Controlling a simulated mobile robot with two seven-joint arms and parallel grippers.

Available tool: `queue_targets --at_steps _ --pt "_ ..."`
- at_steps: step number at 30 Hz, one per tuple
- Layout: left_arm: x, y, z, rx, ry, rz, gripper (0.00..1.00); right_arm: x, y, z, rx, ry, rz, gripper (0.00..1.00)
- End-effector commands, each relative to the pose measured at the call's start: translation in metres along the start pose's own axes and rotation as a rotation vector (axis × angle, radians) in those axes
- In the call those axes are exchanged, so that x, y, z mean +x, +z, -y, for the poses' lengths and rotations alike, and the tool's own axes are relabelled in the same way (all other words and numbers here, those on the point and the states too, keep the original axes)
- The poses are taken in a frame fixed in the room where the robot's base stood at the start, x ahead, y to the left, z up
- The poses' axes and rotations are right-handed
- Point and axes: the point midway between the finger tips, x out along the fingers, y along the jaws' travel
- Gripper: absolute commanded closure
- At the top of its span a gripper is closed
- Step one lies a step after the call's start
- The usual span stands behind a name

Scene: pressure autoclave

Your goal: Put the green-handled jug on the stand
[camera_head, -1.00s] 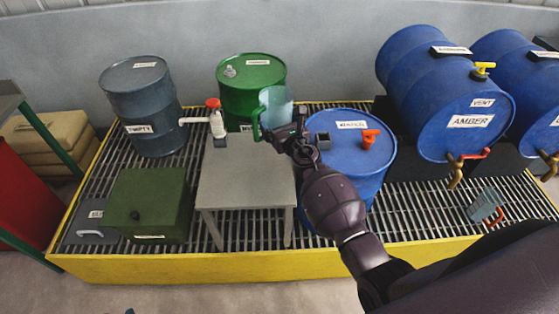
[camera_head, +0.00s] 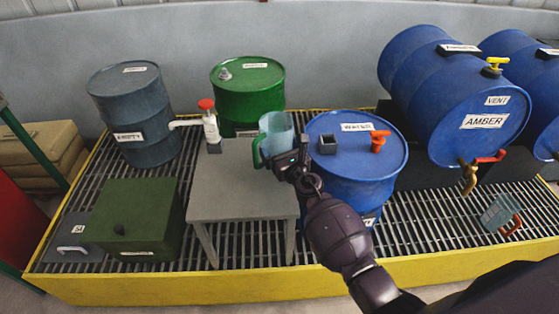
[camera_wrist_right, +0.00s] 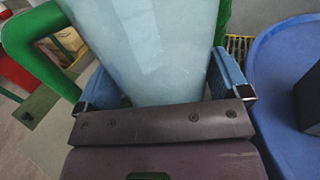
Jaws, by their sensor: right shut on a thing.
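The green-handled jug (camera_head: 277,131), pale translucent blue, is held upright by my right gripper (camera_head: 289,158). It is over the back right part of a grey table-like stand (camera_head: 235,187). I cannot tell whether its base touches the top. In the right wrist view the jug (camera_wrist_right: 150,50) fills the space between the blue finger pads of my right gripper (camera_wrist_right: 165,88), with its green handle to the left. My left gripper is not in view.
A white pump with a red knob (camera_head: 210,124) stands at the stand's back left. A blue drum (camera_head: 345,168) is close on the right, a green drum (camera_head: 247,98) behind. A red-handled jug (camera_head: 502,213) lies on the grating at right. The stand's front is clear.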

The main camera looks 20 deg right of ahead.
Motion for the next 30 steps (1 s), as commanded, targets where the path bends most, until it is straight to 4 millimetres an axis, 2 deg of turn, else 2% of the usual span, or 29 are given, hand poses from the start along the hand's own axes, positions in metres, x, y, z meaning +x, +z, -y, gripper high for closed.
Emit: queue_targets --at_steps 1,5,9,16,25,26,30 --pt "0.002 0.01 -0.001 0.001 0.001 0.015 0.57 -0.001 -0.011 0.0 0.001 0.0 -0.006 0.31" --pt "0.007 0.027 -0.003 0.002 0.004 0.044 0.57 -0.002 -0.029 0.0 0.001 0.0 -0.01 0.31" --pt "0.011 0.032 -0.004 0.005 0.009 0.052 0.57 -0.002 -0.043 0.0 0.002 0.0 -0.011 0.31" --pt "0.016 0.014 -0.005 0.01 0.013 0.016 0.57 0.0 -0.039 0.0 0.001 0.0 -0.001 0.31" --pt "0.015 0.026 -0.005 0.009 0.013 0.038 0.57 -0.001 -0.046 0.0 0.0 0.0 -0.004 0.31" --pt "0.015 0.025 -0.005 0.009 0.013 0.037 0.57 -0.001 -0.044 0.0 0.001 -0.001 -0.003 0.01" --pt "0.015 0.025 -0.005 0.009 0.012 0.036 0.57 -0.001 -0.043 0.0 0.001 0.0 -0.002 0.0"
